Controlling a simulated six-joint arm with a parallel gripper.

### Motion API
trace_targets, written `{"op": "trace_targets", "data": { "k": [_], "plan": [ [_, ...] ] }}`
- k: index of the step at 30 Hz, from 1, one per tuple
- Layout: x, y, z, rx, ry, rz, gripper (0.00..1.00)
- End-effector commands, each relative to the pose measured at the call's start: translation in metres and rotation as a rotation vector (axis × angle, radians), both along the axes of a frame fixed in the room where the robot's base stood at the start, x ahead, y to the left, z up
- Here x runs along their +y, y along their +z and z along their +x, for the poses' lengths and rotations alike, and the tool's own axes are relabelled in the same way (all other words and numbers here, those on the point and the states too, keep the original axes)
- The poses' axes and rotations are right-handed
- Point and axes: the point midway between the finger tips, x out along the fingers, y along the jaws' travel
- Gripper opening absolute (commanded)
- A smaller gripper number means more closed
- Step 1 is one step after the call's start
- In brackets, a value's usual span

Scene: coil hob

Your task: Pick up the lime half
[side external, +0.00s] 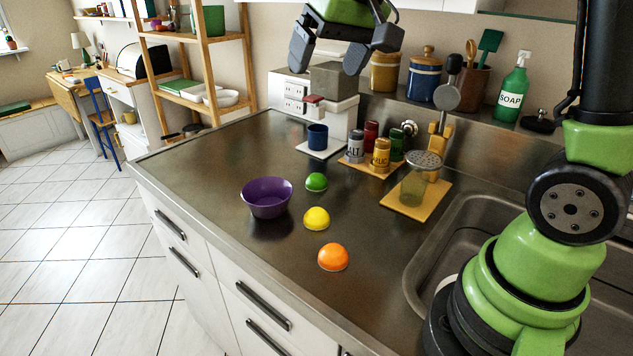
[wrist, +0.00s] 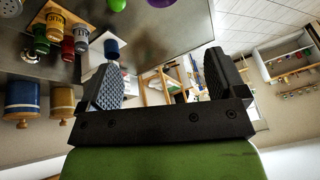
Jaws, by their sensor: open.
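The lime half (side external: 316,182) is a small green dome on the steel counter, just right of a purple bowl (side external: 267,198). It also shows at the top edge of the wrist view (wrist: 117,5), partly cut off. A yellow lemon half (side external: 316,218) and an orange half (side external: 333,257) stand in a row in front of it. My gripper (side external: 327,60) is open and empty, high above the back of the counter and well away from the lime half. Both its fingers show in the wrist view (wrist: 160,88), spread apart.
A blue cup (side external: 317,136) on a white mat stands behind the lime half. Spice jars (side external: 371,136) on a wooden board and a glass shaker (side external: 414,185) are to the right. The sink (side external: 440,240) is at front right. The counter left of the bowl is clear.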

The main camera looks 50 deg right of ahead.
Motion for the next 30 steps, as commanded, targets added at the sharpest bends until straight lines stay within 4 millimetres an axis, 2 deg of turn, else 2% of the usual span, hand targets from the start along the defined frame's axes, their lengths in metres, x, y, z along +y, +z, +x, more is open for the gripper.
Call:
{"op": "trace_targets", "data": {
  "k": [1,6,12,15,18,30],
  "plan": [
    [-0.011,-0.013,0.019,0.031,-0.004,-0.008,0.90],
    [-0.048,-0.063,0.068,0.110,-0.003,-0.041,0.90],
    [-0.092,-0.139,0.104,0.201,0.001,-0.069,0.90],
    [-0.108,-0.174,0.110,0.238,0.002,-0.075,0.90],
    [-0.118,-0.198,0.112,0.260,0.004,-0.081,0.90],
    [-0.126,-0.253,0.118,0.277,0.007,-0.084,0.90]
  ]
}}
